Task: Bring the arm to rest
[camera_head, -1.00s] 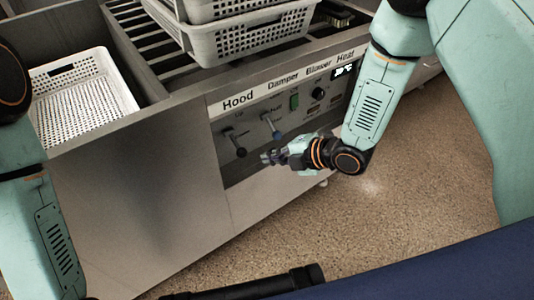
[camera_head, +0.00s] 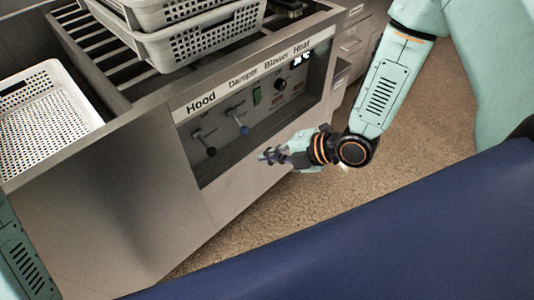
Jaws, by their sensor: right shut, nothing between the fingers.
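My right arm (camera_head: 383,88) comes in from the upper right and bends at a dark elbow-like joint. My right gripper (camera_head: 264,155) is shut and empty. It points left in front of the lower part of the control panel (camera_head: 225,152) and looks apart from the levers. Only a piece of my left arm (camera_head: 22,255) shows at the lower left edge. My left gripper is out of the picture.
Another white basket (camera_head: 40,115) sits at left. Speckled floor lies open at right.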

